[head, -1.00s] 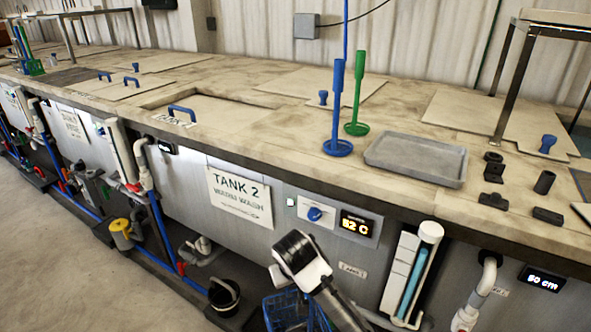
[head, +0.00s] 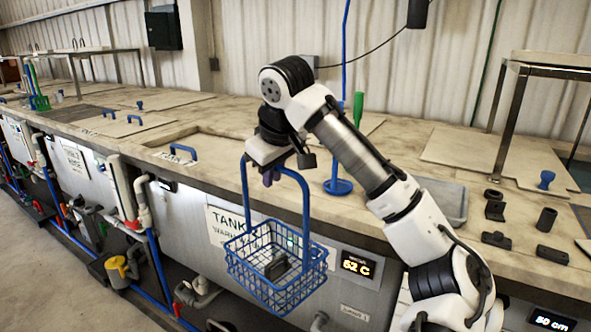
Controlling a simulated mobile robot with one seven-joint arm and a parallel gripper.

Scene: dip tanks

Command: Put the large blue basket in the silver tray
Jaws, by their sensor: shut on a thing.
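The large blue basket (head: 262,290) hangs upright by its tall handle from my gripper (head: 270,176), in front of the tank 2 panel and off the floor. My gripper is shut on the top of the handle. A grey part (head: 277,266) lies inside the basket. The silver tray (head: 452,205) is on the counter at the right, behind my arm, which hides its left part. The visible part of the tray looks empty. The basket is left of the tray and apart from it, outside the counter's front edge.
A blue ladle (head: 338,187) and a green ladle (head: 358,108) stand between the basket and the tray, partly behind my arm. Small dark parts (head: 497,240) lie right of the tray. A metal stand (head: 515,100) is at the back right.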

